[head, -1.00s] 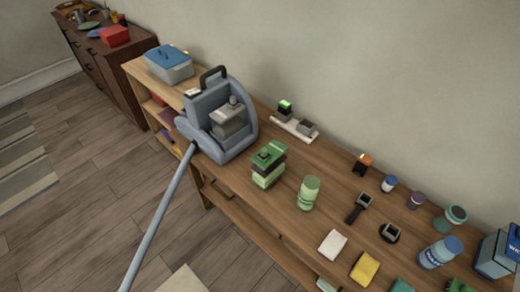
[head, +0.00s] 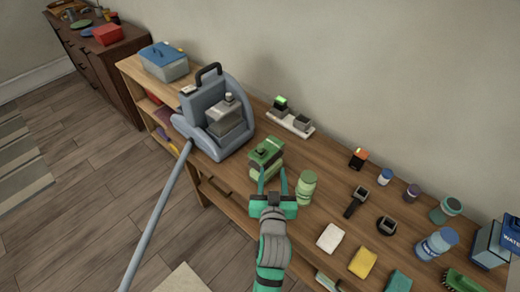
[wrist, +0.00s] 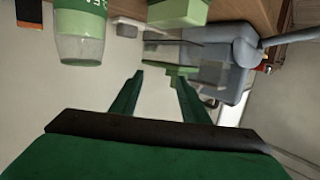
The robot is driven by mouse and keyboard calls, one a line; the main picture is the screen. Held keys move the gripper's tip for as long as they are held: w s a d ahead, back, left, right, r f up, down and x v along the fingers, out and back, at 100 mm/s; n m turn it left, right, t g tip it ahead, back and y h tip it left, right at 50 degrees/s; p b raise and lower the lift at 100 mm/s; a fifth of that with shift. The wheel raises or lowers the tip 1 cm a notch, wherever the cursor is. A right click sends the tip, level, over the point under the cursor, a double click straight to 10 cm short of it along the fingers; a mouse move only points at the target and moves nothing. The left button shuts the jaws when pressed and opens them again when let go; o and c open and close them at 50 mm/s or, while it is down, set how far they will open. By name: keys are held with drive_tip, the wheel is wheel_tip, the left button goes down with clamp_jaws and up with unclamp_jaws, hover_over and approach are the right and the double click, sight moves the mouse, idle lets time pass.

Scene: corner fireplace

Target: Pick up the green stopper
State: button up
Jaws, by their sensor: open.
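The green block-shaped container (head: 256,172) stands on the wooden shelf top, left of the pale green jar. Its stepped green top piece (head: 268,146) carries a small dark knob; I take this top piece to be the green stopper, but cannot be sure. In the wrist view, which looks upside down, a stepped green piece (wrist: 181,71) shows beyond the fingertips, below a green block (wrist: 178,12). My gripper (head: 271,172) is open and empty, its fingers pointing at the container and overlapping its lower front in the head view. I cannot tell whether they touch.
The pale green jar (head: 306,187) stands close on the right. A blue-grey machine (head: 200,125) with a hose is on the left. A charger strip (head: 290,121) lies behind. Cloths, such as the white one (head: 331,238), and small bottles fill the right side.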

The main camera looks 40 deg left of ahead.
sight(260, 148)
drive_tip(key=shift+n+g+y, duration=0.3)
drive_tip(key=shift+n+y, duration=0.3)
drive_tip(key=a+r, duration=0.1)
drive_tip(key=w+a+r, duration=0.1)
drive_tip(key=a, duration=0.1)
drive_tip(key=a+r, duration=0.1)
drive_tip(key=a, duration=0.1)
drive_tip(key=shift+w+r, duration=0.25)
drive_tip(key=shift+w, duration=0.1)
drive_tip(key=x, duration=0.4)
drive_tip(key=shift+a, duration=0.4)
drive_tip(key=shift+x, duration=2.9)
drive_tip(key=shift+w+d+f, duration=0.1)
drive_tip(key=shift+d, duration=0.1)
clamp_jaws()
